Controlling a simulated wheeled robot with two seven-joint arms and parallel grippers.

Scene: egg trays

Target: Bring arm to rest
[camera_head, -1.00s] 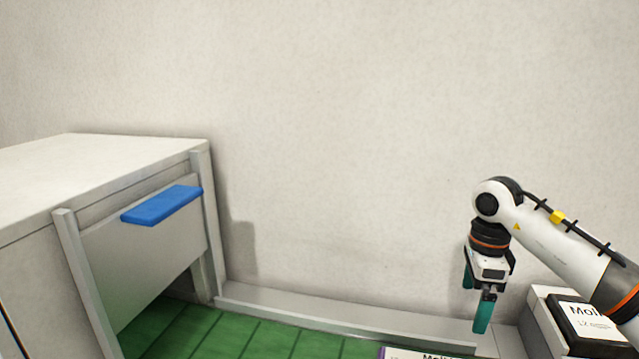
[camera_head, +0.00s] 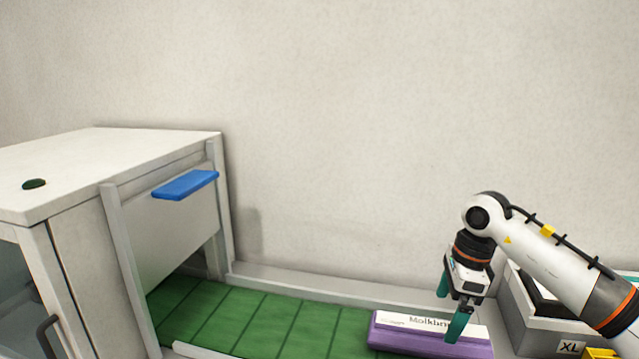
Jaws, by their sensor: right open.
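My right arm comes in from the right edge, and its right gripper (camera_head: 449,308) points down with two teal fingers apart. The gripper is open and holds nothing that I can see. It appears over the right part of a purple egg carton (camera_head: 391,337) with a white label, in front of it in the picture. I cannot tell whether the fingers touch the carton. My left gripper is not in view.
A white cabinet (camera_head: 60,160) with a blue-handled flap (camera_head: 186,185) stands at left. A green slatted belt (camera_head: 250,318) runs from under it. A grey crate (camera_head: 545,325) marked XL stands at right, partly behind my arm. The air before the wall is free.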

